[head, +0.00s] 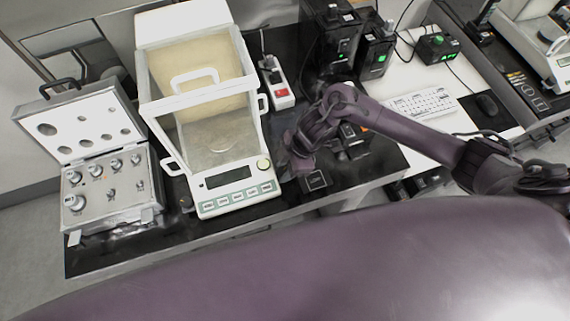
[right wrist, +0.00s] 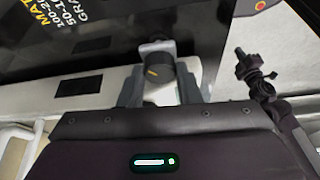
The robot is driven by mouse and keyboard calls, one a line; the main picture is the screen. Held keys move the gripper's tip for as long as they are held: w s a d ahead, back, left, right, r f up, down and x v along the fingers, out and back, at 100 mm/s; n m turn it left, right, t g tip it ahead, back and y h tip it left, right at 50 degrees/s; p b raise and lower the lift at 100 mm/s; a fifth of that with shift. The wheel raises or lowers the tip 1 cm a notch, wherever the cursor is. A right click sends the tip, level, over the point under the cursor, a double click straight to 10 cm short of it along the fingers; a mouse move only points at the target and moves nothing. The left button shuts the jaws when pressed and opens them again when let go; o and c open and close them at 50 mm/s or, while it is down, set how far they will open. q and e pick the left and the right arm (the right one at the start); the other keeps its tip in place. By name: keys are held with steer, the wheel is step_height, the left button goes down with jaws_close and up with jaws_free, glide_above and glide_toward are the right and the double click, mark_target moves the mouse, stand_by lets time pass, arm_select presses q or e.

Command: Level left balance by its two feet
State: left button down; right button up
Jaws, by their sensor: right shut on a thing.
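The left balance (head: 238,200) is a white instrument with a glass draft shield, a dark display and a row of green-edged keys. It stands on the black table (head: 130,250). One dark foot (head: 185,204) shows at its front left corner. My right gripper (head: 288,166) is at the balance's right front side. In the right wrist view my gripper (right wrist: 160,86) is shut on the other foot, a dark round knob (right wrist: 158,68) with a yellow mark. The knob sits between the two fingers, beside the pale balance body. I see no readable level bubble. My left gripper is out of view.
An open case of weights (head: 110,195) stands close left of the balance. A red and white device (head: 279,90) and black boxes with green lights (head: 375,55) stand behind my right gripper. A keyboard (head: 422,104) lies further right.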

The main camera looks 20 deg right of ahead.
steer(key=o, duration=1)
steer(key=shift+c, duration=0.2)
steer(key=b+v, duration=0.1)
steer(key=v, duration=0.7)
steer(key=shift+s+f, duration=0.1)
